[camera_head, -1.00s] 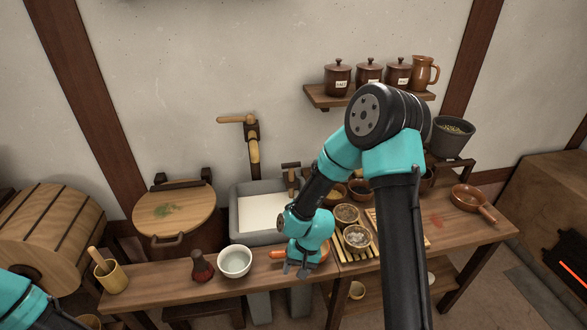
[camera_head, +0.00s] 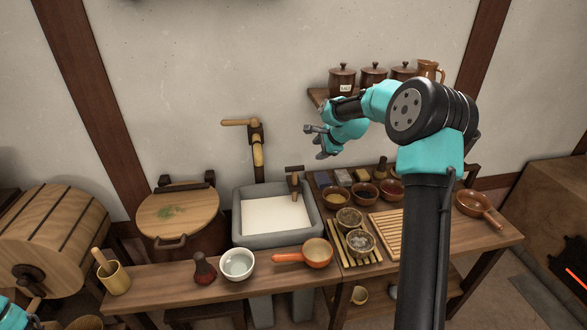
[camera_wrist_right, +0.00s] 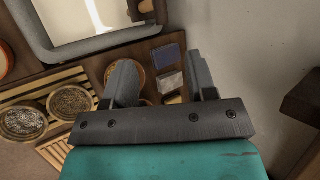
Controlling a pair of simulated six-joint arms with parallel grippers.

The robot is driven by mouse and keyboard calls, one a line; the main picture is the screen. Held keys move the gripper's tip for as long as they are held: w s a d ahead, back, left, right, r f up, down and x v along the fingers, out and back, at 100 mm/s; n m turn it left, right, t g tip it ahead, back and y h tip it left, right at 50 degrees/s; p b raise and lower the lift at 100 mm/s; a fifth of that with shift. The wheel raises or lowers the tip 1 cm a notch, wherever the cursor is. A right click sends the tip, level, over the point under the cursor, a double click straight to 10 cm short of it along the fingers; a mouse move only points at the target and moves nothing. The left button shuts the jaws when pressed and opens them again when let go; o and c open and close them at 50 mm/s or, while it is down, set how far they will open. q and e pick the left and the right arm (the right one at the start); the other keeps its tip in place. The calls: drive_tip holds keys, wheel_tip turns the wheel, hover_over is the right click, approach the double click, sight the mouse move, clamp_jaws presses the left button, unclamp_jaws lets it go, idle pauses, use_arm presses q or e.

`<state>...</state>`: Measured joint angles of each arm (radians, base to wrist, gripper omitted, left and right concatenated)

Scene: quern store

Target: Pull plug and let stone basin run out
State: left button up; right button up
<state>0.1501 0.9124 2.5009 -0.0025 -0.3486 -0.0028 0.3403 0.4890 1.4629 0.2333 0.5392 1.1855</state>
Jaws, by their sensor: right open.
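The grey stone basin (camera_head: 242,240) stands behind the bench, with milky white liquid (camera_head: 275,215) in it. At its back right rises a wooden stem with a dark crossbar (camera_head: 294,169); whether this is the plug I cannot tell, and no drain shows. The basin's corner (camera_wrist_right: 90,45) also shows at the upper left in the right wrist view. My right gripper (camera_head: 315,142) is open and empty, in the air above and right of the basin near the wall. In the right wrist view its two fingers (camera_wrist_right: 157,70) stand apart over small bowls and blocks.
A wooden tap (camera_head: 256,150) stands behind the basin. An orange handled pan (camera_head: 316,254), a white bowl (camera_head: 237,264) and a small brush (camera_head: 203,268) are on the bench in front. Jars (camera_head: 341,80) stand on a wall shelf (camera_head: 318,97) close to my right arm. Small bowls (camera_head: 335,197) lie right of the basin.

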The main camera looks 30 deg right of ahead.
sight(296, 167)
drive_tip(key=shift+f, duration=0.1)
drive_tip(key=x, duration=1.7)
drive_tip(key=shift+w+a+f, duration=0.1)
drive_tip(key=shift+a, duration=0.05)
drive_tip(key=shift+c, duration=0.3)
drive_tip(key=shift+r, duration=0.2)
clamp_jaws()
